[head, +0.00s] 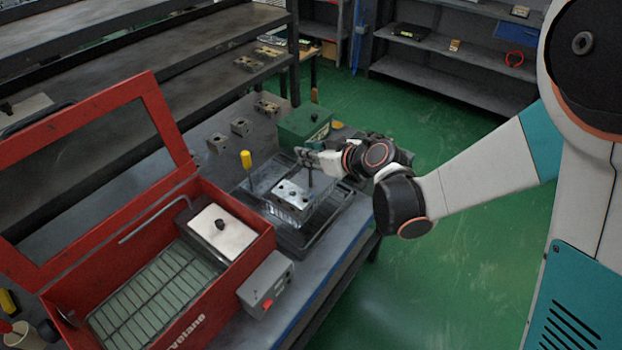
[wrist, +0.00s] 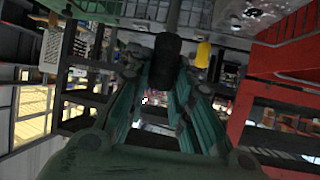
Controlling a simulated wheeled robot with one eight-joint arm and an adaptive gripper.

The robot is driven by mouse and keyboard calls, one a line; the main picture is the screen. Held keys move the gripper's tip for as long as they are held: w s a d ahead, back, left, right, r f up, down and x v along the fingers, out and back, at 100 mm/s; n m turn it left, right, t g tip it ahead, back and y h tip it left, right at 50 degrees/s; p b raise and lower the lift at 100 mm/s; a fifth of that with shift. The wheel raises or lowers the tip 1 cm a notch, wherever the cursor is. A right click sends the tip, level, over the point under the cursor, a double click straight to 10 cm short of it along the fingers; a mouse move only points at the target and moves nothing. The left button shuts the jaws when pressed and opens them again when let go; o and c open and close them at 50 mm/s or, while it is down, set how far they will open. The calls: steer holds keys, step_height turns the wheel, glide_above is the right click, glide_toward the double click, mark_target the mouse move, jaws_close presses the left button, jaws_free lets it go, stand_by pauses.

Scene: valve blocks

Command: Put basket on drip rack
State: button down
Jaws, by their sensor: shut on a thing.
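My gripper (head: 309,158) is shut on the upright dark handle of the wire basket; the black grip between my fingers also shows in the wrist view (wrist: 166,62). The basket (head: 316,214) carries a pale metal valve block (head: 292,194) with holes in its top. It is over the dark drip rack (head: 290,243), a low tray on the bench. I cannot tell whether the basket rests on the rack or hangs slightly above it. The far side of the rack is partly hidden behind the basket and my gripper.
The red washer (head: 235,258) stands open at left, its lid frame (head: 85,125) raised. A grey control box (head: 266,284) sits on its side. A yellow-topped post (head: 246,159) stands beside the rack. A green box (head: 304,126) and several small blocks (head: 241,126) are behind.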

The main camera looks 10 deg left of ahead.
mark_target(311, 186)
steer(key=shift+f+b, duration=1.1)
steer(key=shift+f, duration=3.3)
steer(key=c, duration=1.4)
jaws_free()
steer(key=shift+r, duration=0.2)
steer(key=s+d+r+m+h+p, duration=0.1)
steer(key=s+d+r+m+h, duration=0.15)
steer(key=d+r, duration=0.35)
steer(key=s+d+r+m+h+p, duration=0.1)
steer(key=s+d+r, duration=0.25)
steer(key=d, duration=0.45)
steer(key=s+d+r+m+h, duration=0.1)
steer(key=s+d+r, duration=0.3)
steer(key=d, duration=0.3)
steer(key=s+d+r+m+h, duration=0.1)
steer(key=s+d+m+h, duration=0.1)
steer(key=s+d, duration=0.2)
steer(key=s+d+r+m+h, duration=0.1)
steer(key=s+d+r+m, duration=0.1)
steer(key=s+d, duration=0.2)
steer(key=s+d+r+m+h, duration=0.2)
steer(key=s+d, duration=0.3)
steer(key=d, duration=0.1)
steer(key=shift+d+m+h, duration=0.25)
steer(key=shift+m+h, duration=0.1)
